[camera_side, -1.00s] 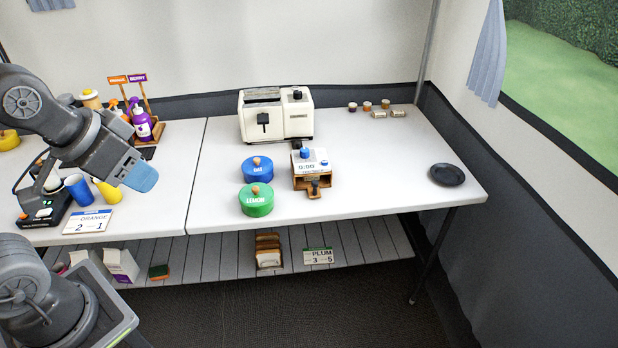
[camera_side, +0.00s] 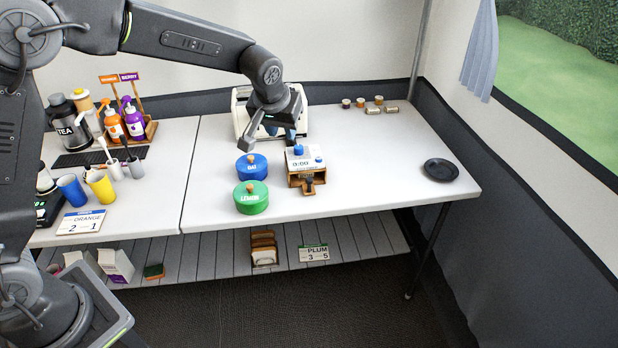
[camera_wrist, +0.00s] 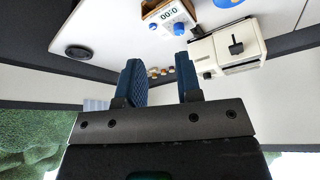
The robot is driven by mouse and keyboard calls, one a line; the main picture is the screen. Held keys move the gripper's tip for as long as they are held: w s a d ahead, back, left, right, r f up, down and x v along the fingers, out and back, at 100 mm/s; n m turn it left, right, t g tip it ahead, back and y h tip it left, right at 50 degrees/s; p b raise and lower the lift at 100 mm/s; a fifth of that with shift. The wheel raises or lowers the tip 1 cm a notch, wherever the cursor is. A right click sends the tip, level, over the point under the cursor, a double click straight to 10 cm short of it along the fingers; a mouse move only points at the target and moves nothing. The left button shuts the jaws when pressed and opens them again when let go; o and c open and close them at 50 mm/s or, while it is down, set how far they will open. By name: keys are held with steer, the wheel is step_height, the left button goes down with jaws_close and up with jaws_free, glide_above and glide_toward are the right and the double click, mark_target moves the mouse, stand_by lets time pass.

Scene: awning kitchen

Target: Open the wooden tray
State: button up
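The wooden tray (camera_side: 309,180) is a small brown drawer-like box in the side view, under a white unit with a 0:00 display (camera_side: 301,162) and blue knobs. A dark handle sticks out at its front. In the wrist view, part of the wood (camera_wrist: 152,7) shows at the top edge beside the white unit (camera_wrist: 172,17). My gripper (camera_side: 284,132) is above the table, behind the tray and in front of the toaster. Its two blue fingers (camera_wrist: 160,82) are apart with nothing between them. They do not touch the tray.
The white toaster (camera_side: 242,112) stands behind, partly hidden by my arm. A blue tin (camera_side: 247,170) and a green tin (camera_side: 245,204) stand left of the tray. A black plate (camera_side: 440,171) lies to the right. The table between tray and plate is clear.

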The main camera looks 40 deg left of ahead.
glide_toward(309, 179)
steer(key=shift+n, duration=0.4)
steer(key=x, duration=0.9)
steer(key=shift+w+f, duration=0.1)
steer(key=shift+c, duration=0.3)
jaws_close()
